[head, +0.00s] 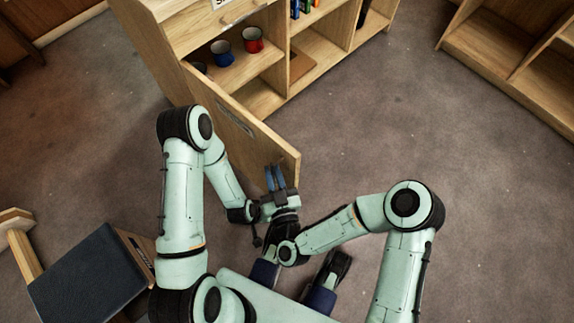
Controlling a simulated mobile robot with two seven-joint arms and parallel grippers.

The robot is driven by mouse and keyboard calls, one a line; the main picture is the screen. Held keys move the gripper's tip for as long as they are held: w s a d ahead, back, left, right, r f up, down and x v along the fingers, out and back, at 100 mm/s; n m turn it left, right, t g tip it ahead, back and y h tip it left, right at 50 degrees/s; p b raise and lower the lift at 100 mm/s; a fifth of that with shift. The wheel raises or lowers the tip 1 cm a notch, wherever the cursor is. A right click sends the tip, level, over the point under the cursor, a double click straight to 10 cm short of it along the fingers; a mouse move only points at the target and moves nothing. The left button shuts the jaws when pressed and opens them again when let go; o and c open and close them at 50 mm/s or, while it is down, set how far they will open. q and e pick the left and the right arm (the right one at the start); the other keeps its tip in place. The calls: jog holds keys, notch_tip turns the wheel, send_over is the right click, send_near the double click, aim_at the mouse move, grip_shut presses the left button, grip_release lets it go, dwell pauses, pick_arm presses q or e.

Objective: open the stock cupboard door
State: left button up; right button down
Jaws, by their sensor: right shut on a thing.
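The stock cupboard (170,42) stands at the top of the head view. Its wooden door (262,137) is swung well out from the front, so shelves inside show. My right gripper (273,178) is at the outer face of the door, near its free end. Its blue fingers are shut on what seems to be the door handle, which the fingers hide. My left arm reaches in beside the right hand, in front of the door. The left gripper's fingers cannot be made out there.
A blue mug (222,53) and a red mug (252,40) stand on a cupboard shelf. Another shelf unit (510,55) is at the upper right. A dark-topped seat or box (90,275) is at the lower left. The carpet right of the door is clear.

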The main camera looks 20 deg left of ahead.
pick_arm(q)
jog(key=shift+r, duration=0.1)
pick_arm(e)
jog(key=shift+s+a, duration=0.4)
jog(key=shift+s, duration=0.15)
jog(key=c, duration=1.4)
grip_release()
jog(key=shift+o, duration=0.3)
jog(key=shift+w+a, duration=0.1)
jog(key=shift+a, duration=0.1)
pick_arm(q)
jog(key=shift+w+d+r+p, duration=0.15)
jog(key=shift+w+r+p, duration=0.15)
jog(key=shift+r, duration=0.15)
jog(key=shift+w+d+r+p, duration=0.1)
jog(key=shift+w+r+p, duration=0.15)
jog(key=shift+r, duration=0.15)
pick_arm(e)
jog(key=v, duration=0.7)
jog(key=shift+d, duration=0.25)
